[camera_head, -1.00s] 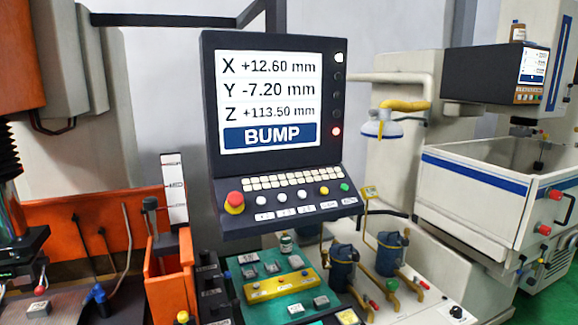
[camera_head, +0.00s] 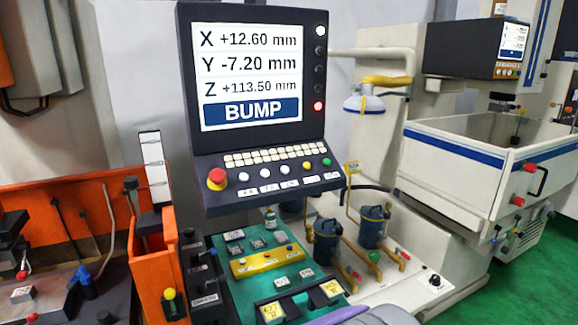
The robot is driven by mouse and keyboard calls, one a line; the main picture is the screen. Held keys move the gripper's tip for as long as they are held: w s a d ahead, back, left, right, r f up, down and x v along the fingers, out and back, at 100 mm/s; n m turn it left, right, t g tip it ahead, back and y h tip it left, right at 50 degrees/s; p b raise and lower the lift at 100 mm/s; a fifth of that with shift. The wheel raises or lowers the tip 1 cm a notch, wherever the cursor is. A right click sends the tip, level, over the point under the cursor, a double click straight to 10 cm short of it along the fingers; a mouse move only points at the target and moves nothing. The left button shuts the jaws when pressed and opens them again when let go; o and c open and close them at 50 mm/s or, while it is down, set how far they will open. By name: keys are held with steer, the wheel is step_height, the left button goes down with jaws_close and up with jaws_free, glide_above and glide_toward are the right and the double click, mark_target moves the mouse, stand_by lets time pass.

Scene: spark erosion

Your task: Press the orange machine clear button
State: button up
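The control console has a dark panel (camera_head: 270,186) below a screen (camera_head: 251,76) that reads X +12.60, Y -7.20, Z +113.50 and BUMP. In the panel's lower row, an orange-yellow button (camera_head: 307,165) sits between a white button (camera_head: 287,169) and a green button (camera_head: 326,161). Its label is too small to read. A red mushroom stop button (camera_head: 217,178) is at the left end of the row. My gripper cannot be made out. A purple and dark grey shape at the bottom edge may be part of my arm, well below the panel.
A green tray (camera_head: 240,286) with a yellow bar and small blocks lies below the panel. An orange bin (camera_head: 150,280) stands to its left. Blue-grey filter pots (camera_head: 327,243) with yellow pipes stand to the right. A white tank (camera_head: 470,165) is farther right. Green floor shows at lower right.

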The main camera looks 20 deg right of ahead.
jaws_close()
stand_by(1.3)
